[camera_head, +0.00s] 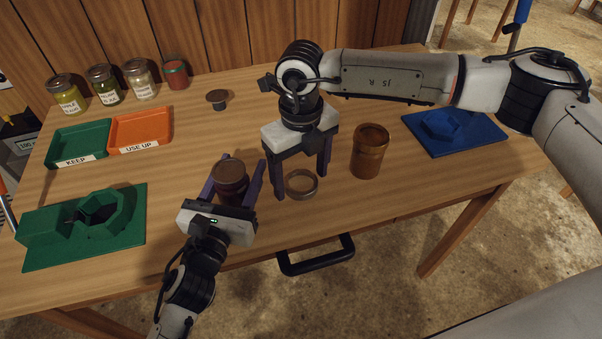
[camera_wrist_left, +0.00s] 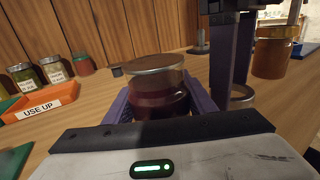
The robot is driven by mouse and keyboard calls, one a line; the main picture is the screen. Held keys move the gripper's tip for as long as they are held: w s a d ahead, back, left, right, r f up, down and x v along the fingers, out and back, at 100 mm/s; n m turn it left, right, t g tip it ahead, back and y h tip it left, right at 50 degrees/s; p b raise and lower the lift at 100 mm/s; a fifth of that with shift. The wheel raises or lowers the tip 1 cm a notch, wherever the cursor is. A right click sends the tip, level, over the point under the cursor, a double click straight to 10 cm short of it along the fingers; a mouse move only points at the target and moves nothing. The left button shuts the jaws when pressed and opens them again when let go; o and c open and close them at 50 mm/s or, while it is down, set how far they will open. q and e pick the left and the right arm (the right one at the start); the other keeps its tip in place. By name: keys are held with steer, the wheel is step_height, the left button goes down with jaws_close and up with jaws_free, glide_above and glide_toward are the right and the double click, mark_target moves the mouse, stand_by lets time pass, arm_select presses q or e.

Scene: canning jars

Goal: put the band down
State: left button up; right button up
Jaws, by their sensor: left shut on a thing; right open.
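The band (camera_head: 301,184), a thin brownish metal ring, lies flat on the table in the head view. It also shows partly in the left wrist view (camera_wrist_left: 243,96), behind a dark finger. My right gripper (camera_head: 302,182) points down over the band, its fingers open on either side of it; I cannot tell whether they touch it. My left gripper (camera_head: 241,161) is shut on a dark red jar (camera_head: 230,188) with a flat lid (camera_head: 229,168) on top. The jar is upright between the fingers, and it fills the middle of the left wrist view (camera_wrist_left: 157,98).
An amber jar (camera_head: 368,155) stands just right of the band. A green holder (camera_head: 90,225) is at left, a blue one (camera_head: 450,127) at right. Green (camera_head: 62,152) and orange (camera_head: 157,138) trays, several jars and a small dark disc-topped object (camera_head: 217,98) stand behind.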

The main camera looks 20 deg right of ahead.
step_height(320, 180, up, 12)
steer(key=shift+r, duration=0.15)
stand_by(0.3)
arm_select(q)
steer(key=o, duration=1.2)
